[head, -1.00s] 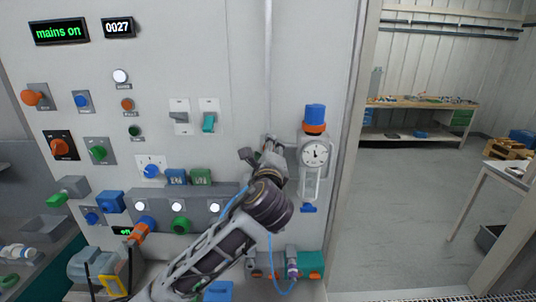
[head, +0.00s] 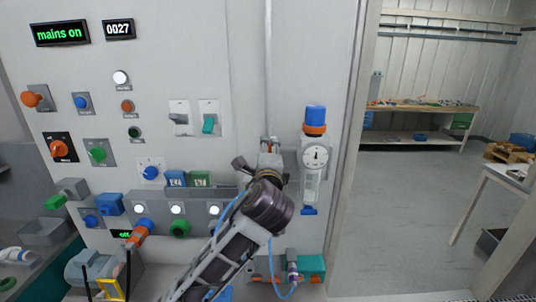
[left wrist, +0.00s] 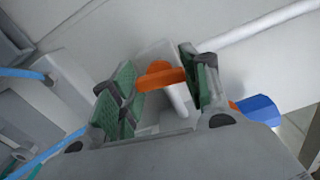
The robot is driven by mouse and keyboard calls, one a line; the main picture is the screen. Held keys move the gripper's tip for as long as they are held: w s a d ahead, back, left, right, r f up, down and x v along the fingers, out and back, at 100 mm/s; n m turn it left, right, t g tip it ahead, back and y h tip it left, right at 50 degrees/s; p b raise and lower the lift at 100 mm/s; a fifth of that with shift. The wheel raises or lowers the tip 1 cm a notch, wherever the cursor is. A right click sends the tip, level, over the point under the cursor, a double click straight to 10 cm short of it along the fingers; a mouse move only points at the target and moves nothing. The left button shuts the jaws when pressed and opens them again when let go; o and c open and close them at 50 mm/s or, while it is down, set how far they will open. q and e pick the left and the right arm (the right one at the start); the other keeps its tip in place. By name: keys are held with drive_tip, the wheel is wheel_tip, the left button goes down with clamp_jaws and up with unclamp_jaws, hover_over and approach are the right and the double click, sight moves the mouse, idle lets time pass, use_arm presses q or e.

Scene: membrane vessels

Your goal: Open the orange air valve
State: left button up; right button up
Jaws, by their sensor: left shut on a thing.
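The orange air valve handle (left wrist: 160,76) shows in the left wrist view between the two green-padded fingers of my left gripper (left wrist: 160,88), which is shut on it. The handle sits on a pale valve body at the wall, on the line of the white pipe (left wrist: 265,30). My right gripper is not in view.
Just right of my gripper is the gauge (head: 315,156), with a blue-topped orange knob (head: 315,118) above it. Blue and green blocks (head: 187,180) and a grey ledge with several buttons lie to the left. A doorway opens at the right.

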use_arm(q)
drive_tip(key=o, duration=1)
drive_tip(key=shift+s, duration=0.1)
drive_tip(key=s, duration=1.1)
drive_tip(key=shift+s, duration=0.4)
drive_tip(key=shift+f, duration=0.1)
